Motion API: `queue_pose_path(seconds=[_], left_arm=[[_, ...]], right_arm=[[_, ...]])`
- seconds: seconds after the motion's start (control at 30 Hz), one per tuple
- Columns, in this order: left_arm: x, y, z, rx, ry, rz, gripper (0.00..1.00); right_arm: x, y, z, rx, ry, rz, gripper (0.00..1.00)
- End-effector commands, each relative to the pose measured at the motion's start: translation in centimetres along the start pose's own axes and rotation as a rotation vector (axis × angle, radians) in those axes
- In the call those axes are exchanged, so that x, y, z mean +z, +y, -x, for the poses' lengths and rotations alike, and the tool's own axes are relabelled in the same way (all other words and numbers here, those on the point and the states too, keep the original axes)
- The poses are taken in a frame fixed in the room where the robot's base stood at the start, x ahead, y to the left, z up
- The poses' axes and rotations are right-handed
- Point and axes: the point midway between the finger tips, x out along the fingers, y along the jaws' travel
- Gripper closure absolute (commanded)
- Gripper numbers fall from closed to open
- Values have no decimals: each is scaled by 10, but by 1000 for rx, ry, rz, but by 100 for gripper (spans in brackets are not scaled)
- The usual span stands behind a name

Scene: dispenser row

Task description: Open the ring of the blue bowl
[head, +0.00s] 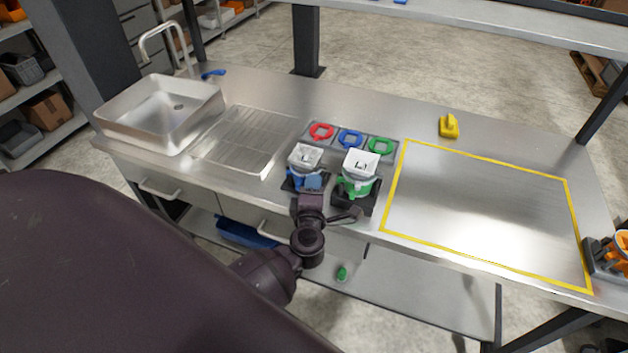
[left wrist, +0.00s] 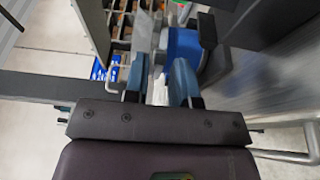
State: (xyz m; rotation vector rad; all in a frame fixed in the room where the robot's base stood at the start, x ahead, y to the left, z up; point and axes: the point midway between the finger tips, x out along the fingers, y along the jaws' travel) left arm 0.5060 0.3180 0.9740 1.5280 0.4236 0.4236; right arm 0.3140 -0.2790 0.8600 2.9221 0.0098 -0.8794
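The blue bowl (head: 298,177) sits in a dark holder at the counter's front edge, with a grey-white container on top in the head view. A blue ring or collar runs around it below the container; its latch is too small to make out. My left gripper (head: 311,188) is at the bowl's front side, partly covering it. In the left wrist view, the two fingers of my left gripper (left wrist: 160,84) stand apart with a gap between them. A blue part (left wrist: 184,45) is just beyond the right-hand finger; contact cannot be told. My right gripper is not in view.
A green bowl (head: 351,187) in a dark holder stands close to the right. Behind are red (head: 321,131), blue (head: 350,138) and green (head: 381,146) ring-shaped pieces. A sink (head: 150,118) is at left. The yellow-outlined area (head: 480,215) is clear.

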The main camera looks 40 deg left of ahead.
Motion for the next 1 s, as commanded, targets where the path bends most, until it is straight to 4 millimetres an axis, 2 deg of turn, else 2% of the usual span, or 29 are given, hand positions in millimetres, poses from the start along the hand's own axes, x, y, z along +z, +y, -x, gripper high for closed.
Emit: queue_pose_path(seconds=[0.2,0.5,0.67,1.0], left_arm=[[-1,0,-14,0,1,-2,76],[0,0,-16,0,1,-1,76],[0,0,-15,0,1,-1,100],[4,0,-17,0,52,4,100]], right_arm=[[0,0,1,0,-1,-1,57],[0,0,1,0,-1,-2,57],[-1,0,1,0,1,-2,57],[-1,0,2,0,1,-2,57]])
